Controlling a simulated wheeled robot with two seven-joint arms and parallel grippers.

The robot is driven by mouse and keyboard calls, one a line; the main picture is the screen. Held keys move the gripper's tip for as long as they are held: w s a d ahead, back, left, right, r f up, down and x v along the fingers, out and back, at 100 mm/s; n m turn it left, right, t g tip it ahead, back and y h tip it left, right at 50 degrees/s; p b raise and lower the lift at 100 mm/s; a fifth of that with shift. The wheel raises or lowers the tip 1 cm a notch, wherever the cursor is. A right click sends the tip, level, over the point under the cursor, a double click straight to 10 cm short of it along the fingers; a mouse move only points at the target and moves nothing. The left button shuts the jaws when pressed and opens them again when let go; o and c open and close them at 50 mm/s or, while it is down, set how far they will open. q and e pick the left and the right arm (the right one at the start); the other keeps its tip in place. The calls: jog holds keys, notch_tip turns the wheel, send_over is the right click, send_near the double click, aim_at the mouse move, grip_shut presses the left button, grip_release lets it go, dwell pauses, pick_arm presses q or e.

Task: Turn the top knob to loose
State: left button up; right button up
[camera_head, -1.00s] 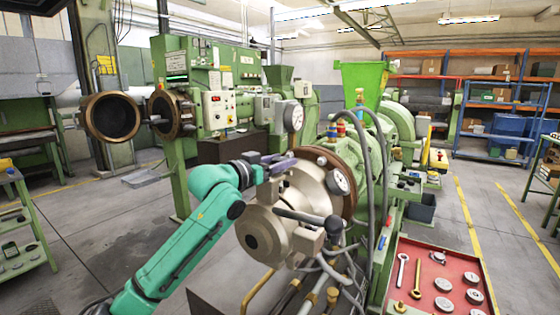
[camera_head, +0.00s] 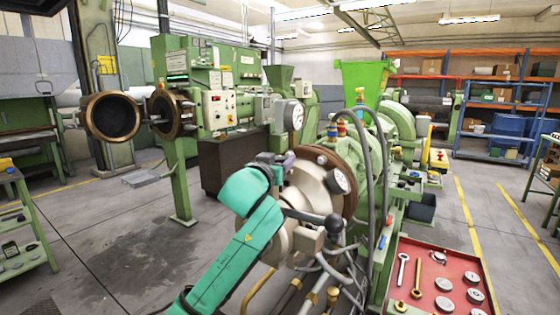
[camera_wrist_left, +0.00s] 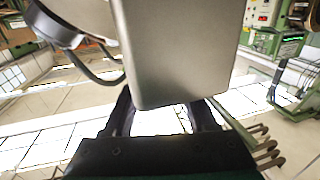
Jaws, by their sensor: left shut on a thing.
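My left gripper (camera_head: 278,160) is at the upper edge of the round metal extruder head (camera_head: 312,195). My teal left wrist partly hides the head. In the left wrist view, the fingers of the gripper (camera_wrist_left: 162,108) stand on either side of a smooth grey metal block (camera_wrist_left: 175,50), shut on it. I take this block to be the top knob; in the head view it is mostly hidden behind my wrist and fingers. My right gripper is not in view.
A red tray (camera_head: 446,271) with tools and round parts lies at the lower right. Open floor (camera_head: 110,235) lies to the left.

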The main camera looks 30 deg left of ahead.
pick_arm(q)
jog(key=shift+f, duration=0.1)
jog(key=o, duration=1.4)
jog(key=s+b, duration=0.1)
jog(key=s, duration=0.3)
jog(key=s+d+b, duration=0.1)
jog(key=s, duration=0.4)
jog(key=s+d+b, duration=0.1)
jog(key=s, duration=0.4)
jog(key=shift+s+d+b, duration=0.15)
jog(key=shift+b, duration=0.2)
